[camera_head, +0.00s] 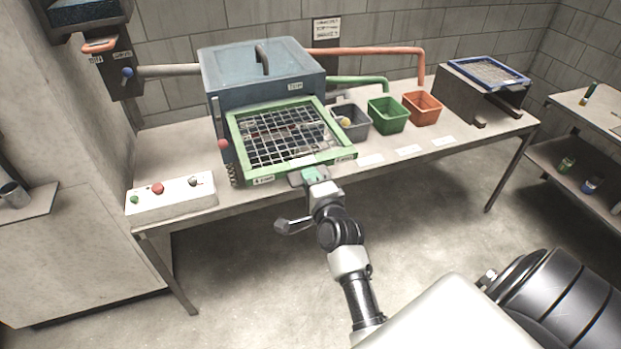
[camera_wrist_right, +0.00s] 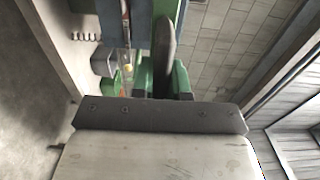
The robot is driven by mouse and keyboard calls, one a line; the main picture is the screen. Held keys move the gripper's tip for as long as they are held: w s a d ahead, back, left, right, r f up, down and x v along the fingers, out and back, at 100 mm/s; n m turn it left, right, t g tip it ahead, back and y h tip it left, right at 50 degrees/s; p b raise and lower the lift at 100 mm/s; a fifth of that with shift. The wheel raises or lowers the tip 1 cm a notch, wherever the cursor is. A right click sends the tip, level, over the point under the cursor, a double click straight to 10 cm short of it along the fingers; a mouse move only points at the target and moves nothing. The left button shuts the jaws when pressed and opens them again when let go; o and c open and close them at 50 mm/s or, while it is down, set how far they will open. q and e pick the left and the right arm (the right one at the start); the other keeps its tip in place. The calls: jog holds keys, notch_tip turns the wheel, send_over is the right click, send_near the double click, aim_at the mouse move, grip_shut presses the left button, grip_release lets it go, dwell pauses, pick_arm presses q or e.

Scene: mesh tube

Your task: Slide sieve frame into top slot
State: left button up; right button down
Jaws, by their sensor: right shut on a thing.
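The green sieve frame (camera_head: 280,170) with its wire mesh is at the front of the blue-grey box machine (camera_head: 262,72). It slopes down toward me, its far edge close against the machine's front. Whether that edge is inside a slot cannot be told, since the frame hides the openings. My right gripper (camera_head: 309,177) is shut on the middle of the frame's near edge. In the right wrist view, green gripper or frame parts (camera_wrist_right: 143,80) show beyond the wrist, but the grip itself is unclear. My left gripper is not in view.
A grey bin (camera_head: 352,128), a green bin (camera_head: 388,117) and an orange bin (camera_head: 424,108) stand right of the machine. A blue-rimmed frame (camera_head: 455,72) lies on a dark stand at far right. A control box (camera_head: 170,199) is at the table's left front.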

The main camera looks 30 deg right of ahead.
jog(key=shift+r, duration=0.15)
send_near(293, 142)
jog(key=shift+w+d+f, duration=0.1)
jog(key=shift+w+f, duration=0.15)
jog(key=shift+w, duration=0.3)
jog(key=shift+w+f, duration=0.25)
jog(key=shift+w, duration=0.35)
dwell(1.5)
jog(key=shift+b+x, duration=0.45)
jog(key=shift+x, duration=0.8)
jog(key=shift+b+x, duration=0.85)
jog(key=shift+x, duration=1.75)
jog(key=c, duration=1)
grip_release()
jog(key=shift+s, duration=0.15)
jog(key=shift+c, duration=0.2)
jog(key=shift+f, duration=0.2)
jog(key=shift+s+p, duration=0.3)
jog(key=shift+s, duration=0.05)
jog(key=p+v, duration=0.2)
jog(key=v, duration=0.2)
jog(key=p+v, duration=0.2)
jog(key=v, duration=0.3)
jog(key=shift+r, duration=0.2)
jog(key=shift+s+f, duration=0.1)
jog(key=shift+s, duration=0.45)
